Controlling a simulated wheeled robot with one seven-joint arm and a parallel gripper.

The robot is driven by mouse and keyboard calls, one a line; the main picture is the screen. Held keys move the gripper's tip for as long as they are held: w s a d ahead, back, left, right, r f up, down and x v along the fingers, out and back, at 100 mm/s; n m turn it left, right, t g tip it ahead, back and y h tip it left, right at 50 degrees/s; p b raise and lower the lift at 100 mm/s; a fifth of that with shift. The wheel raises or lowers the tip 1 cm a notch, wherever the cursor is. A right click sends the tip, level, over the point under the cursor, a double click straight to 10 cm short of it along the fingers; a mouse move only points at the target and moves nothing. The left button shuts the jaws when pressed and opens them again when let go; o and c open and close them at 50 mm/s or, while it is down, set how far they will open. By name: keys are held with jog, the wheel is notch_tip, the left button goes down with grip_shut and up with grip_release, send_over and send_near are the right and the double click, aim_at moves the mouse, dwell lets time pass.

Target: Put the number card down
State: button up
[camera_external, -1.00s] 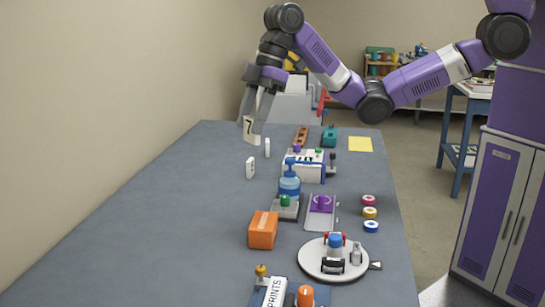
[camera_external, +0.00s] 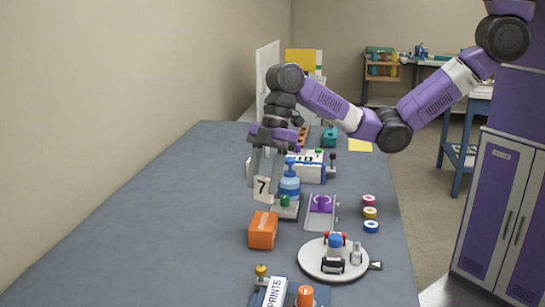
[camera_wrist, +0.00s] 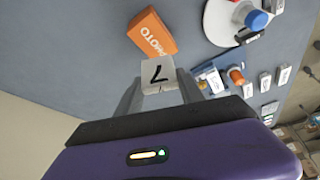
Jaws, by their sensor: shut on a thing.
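The number card (camera_external: 263,189) is a small white card with a black 7. My gripper (camera_external: 264,178) is shut on it and holds it upright above the table, just left of the blue pump bottle and behind the orange box in the external view. In the wrist view the card (camera_wrist: 158,76) sits between my gripper's fingertips (camera_wrist: 160,88), near the orange box marked PHOTO. The grey table (camera_external: 150,230) lies below. My arm hides the small white pieces seen earlier on the table.
The orange box (camera_external: 263,230), blue pump bottle (camera_external: 289,184), purple-topped tray (camera_external: 321,211), white turntable (camera_external: 310,258) and coloured rolls (camera_external: 370,213) stand to the right and front. A PRINTS tray (camera_external: 272,292) is at the near edge. The table's left side is clear.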

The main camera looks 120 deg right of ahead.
aim_at(264, 199)
jog(key=shift+f, duration=2.75)
jog(key=shift+f, duration=0.15)
jog(key=o, duration=1.4)
jog(key=shift+c, duration=0.2)
jog(key=v, duration=1.2)
jog(key=shift+b, duration=0.4)
